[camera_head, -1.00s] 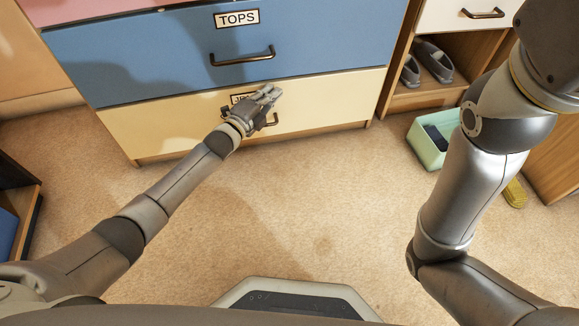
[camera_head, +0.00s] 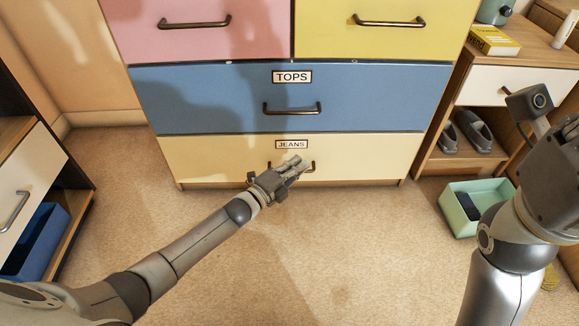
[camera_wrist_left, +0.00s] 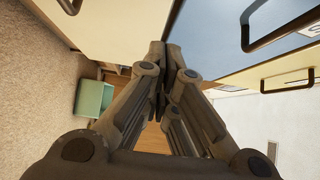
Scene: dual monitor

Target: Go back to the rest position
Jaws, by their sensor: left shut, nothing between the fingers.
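My left gripper (camera_head: 292,168) is in front of the cream JEANS drawer (camera_head: 215,160) of the dresser, overlapping its handle in the head view. Its fingers are together and hold nothing. In the left wrist view the shut fingers (camera_wrist_left: 158,75) point past the drawer fronts. I cannot tell from the head view whether the fingers touch the handle. My right arm (camera_head: 505,235) shows at the right edge of the head view, bent upward; its fingertips are not clearly visible.
The blue TOPS drawer (camera_head: 200,95) and the drawers above look shut. A green bin (camera_head: 462,222) stands on the carpet (camera_head: 330,260) at right, by a nightstand with grey shoes (camera_head: 472,132). A cabinet with a blue bin (camera_head: 35,240) is at left. The middle carpet is clear.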

